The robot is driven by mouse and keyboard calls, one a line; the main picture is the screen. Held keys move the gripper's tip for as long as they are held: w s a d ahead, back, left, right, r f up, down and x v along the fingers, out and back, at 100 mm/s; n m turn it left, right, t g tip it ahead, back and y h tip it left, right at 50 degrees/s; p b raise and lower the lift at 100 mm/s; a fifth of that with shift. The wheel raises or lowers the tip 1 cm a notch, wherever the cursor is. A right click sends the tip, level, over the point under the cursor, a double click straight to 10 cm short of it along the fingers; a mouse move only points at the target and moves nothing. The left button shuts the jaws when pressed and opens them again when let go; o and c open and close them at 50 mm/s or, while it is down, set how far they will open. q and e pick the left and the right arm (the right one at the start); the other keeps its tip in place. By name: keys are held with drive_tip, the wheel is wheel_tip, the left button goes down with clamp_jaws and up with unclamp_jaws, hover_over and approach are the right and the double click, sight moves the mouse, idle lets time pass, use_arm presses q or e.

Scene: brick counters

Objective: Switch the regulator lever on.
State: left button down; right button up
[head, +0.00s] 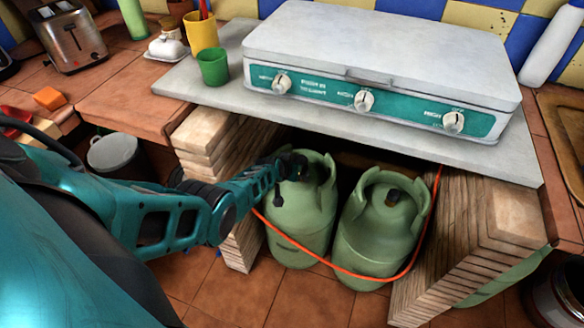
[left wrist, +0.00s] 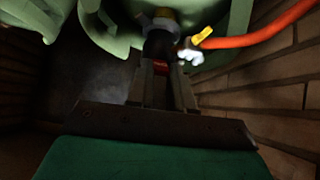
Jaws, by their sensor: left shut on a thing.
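Two green gas cylinders stand on the floor under the counter, a left one (head: 301,215) and a right one (head: 380,225). My left arm reaches to the top of the left cylinder, and its gripper (head: 285,168) is at the collar there. In the left wrist view my left gripper (left wrist: 162,80) is shut on the dark regulator (left wrist: 160,43), which is at the cylinder's valve. A small red patch shows between the fingertips. My right gripper is in neither view.
A white camping stove (head: 385,55) with several knobs stands on the grey slab above. A grey bucket (head: 115,155) stands left. The orange hose crosses in front of both cylinders.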

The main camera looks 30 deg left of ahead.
use_arm(q)
drive_tip(key=c, duration=1.3)
unclamp_jaws()
drive_tip(key=shift+p+v, duration=2.3)
drive_tip(key=shift+v, duration=4.15)
